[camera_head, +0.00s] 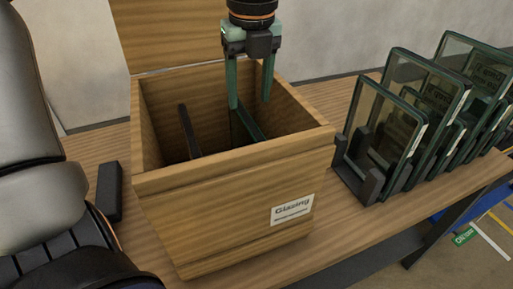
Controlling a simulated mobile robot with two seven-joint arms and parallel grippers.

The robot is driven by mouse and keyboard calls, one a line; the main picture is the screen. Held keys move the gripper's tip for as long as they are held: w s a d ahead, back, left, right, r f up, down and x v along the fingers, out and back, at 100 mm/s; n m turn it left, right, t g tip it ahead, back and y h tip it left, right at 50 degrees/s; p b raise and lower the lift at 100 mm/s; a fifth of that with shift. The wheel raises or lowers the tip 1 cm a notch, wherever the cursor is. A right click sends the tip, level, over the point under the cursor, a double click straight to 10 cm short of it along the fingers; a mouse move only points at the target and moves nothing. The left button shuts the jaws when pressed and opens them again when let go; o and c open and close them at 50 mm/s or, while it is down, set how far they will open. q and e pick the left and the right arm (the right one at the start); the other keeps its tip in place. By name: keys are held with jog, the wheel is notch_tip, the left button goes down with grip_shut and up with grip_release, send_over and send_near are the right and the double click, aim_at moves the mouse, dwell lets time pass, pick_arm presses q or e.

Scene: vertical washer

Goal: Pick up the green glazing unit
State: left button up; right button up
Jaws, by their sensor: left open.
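My left gripper (249,102) points straight down over the open wooden box (225,205) labelled Glazing. Its two green fingers are apart, with nothing seen held between them, and their tips reach below the box's back rim. Inside the box, a narrow dark-green edge (250,124) shows just below the fingers; it may be the top of a glazing unit, but most of it is hidden. Whether the fingers touch it I cannot tell. Several green-framed glass units (384,125) stand upright in dark holders right of the box. My right gripper is not in view.
A dark bar (189,131) stands inside the box's left part. The box's raised wooden lid (165,35) is behind it. A small black block (109,191) lies left of the box on the wooden table (300,262).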

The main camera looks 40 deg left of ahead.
aim_at(247, 138)
pick_arm(q)
jog(key=f, duration=0.4)
jog(key=a+f, duration=0.1)
jog(key=f, duration=0.7)
jog(key=shift+w+a, duration=0.25)
grip_shut()
jog(key=shift+r, duration=0.15)
dwell(0.8)
